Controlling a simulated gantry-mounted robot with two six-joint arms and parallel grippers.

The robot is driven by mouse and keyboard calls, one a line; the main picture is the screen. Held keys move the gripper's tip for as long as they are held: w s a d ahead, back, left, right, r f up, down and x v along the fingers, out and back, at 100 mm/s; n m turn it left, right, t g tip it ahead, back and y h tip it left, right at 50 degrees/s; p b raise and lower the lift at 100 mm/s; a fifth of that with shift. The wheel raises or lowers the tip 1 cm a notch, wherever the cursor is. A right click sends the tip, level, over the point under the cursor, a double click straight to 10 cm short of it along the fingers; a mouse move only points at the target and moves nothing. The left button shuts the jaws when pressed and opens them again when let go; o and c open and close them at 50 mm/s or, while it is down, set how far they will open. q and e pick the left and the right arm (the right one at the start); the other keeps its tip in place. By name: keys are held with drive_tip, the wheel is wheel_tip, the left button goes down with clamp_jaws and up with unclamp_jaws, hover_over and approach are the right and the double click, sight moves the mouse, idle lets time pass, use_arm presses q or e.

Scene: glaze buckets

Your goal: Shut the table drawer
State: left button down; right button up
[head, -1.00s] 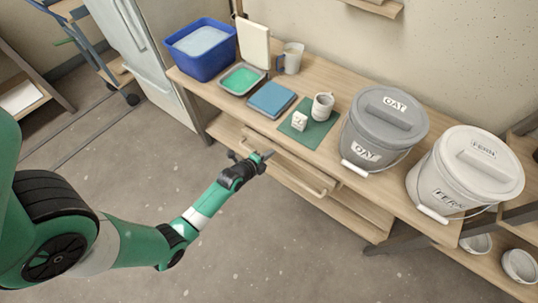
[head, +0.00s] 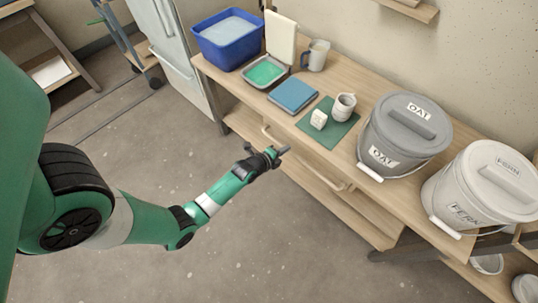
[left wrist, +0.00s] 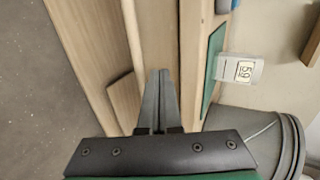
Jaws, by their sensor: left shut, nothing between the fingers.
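The wooden table (head: 364,146) runs diagonally across the head view, with drawer fronts below its top. I cannot tell contact or exactly how far the drawer stands out. My right gripper is not in view.
On the tabletop are a blue tub (head: 229,42), a green-filled tray (head: 264,71), a blue book-like block (head: 293,95), mugs, a green mat (head: 345,130), a grey OAT bucket (head: 402,135) and a white bucket (head: 478,190). Open floor (head: 240,250) lies in front.

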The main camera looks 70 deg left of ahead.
use_arm(q)
drive_tip(key=p+v, duration=0.5)
drive_tip(key=v, duration=0.6)
drive_tip(key=shift+s+f, duration=0.15)
drive_tip(key=shift+f, duration=0.15)
drive_tip(key=shift+d, duration=0.1)
